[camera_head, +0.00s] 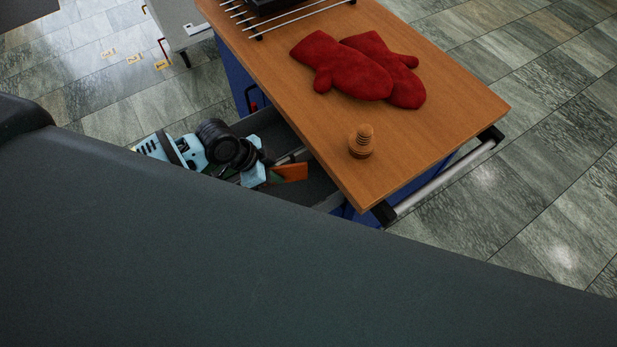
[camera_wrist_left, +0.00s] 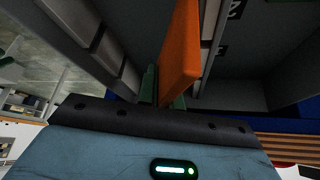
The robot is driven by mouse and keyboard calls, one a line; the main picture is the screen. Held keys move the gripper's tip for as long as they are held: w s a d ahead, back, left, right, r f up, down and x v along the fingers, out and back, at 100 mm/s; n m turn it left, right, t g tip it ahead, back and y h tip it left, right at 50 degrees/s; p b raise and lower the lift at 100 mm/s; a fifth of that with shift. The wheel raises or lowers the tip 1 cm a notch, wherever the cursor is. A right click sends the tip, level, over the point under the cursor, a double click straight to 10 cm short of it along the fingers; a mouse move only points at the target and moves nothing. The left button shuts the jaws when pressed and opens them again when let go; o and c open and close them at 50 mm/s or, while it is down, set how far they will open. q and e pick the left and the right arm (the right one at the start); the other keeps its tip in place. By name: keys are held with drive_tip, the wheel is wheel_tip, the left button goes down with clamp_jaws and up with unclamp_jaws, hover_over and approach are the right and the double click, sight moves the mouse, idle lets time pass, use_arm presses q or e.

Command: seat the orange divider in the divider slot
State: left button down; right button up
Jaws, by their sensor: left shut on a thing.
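The orange divider (camera_head: 291,172) is a flat panel at the open drawer (camera_head: 322,190) of the blue cart. In the left wrist view the divider (camera_wrist_left: 181,52) stands edge-on in front of my gripper, between grey drawer parts. My left gripper (camera_head: 272,175) comes in from the left over the drawer and is shut on the divider. Its green fingertips (camera_wrist_left: 162,98) show at the divider's near end. The divider slot cannot be made out clearly, and whether the divider's lower edge is in it is hidden. My right gripper is not in view.
The cart's wooden top (camera_head: 440,105) overhangs beside the drawer. It carries red mittens (camera_head: 358,68), a small wooden ringed piece (camera_head: 361,142) and a wire rack (camera_head: 290,15). A metal handle bar (camera_head: 445,180) runs along the cart's end. Tiled floor lies around.

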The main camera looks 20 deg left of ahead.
sight(292, 180)
use_arm(q)
wheel_tip(292, 180, down, 4)
drive_tip(key=shift+f, duration=0.15)
drive_tip(key=w+d, duration=0.2)
drive_tip(key=d, duration=0.1)
drive_tip(key=shift+w+d+f, duration=0.1)
drive_tip(key=shift+w+d, duration=0.25)
drive_tip(key=shift+d, duration=0.35)
drive_tip(key=shift+w+d+f, duration=0.1)
drive_tip(key=shift+w+d, duration=0.25)
drive_tip(key=shift+d, duration=0.35)
drive_tip(key=shift+w+d+f, duration=0.1)
drive_tip(key=shift+w+d, duration=0.25)
drive_tip(key=shift+d, duration=0.35)
drive_tip(key=shift+a+f, duration=0.1)
drive_tip(key=shift+f, duration=0.25)
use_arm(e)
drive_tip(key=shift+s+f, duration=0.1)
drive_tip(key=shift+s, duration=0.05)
use_arm(q)
drive_tip(key=shift+f, duration=0.1)
drive_tip(key=shift+f, duration=0.15)
drive_tip(key=c, duration=1.6)
unclamp_jaws()
drive_tip(key=shift+o, duration=0.2)
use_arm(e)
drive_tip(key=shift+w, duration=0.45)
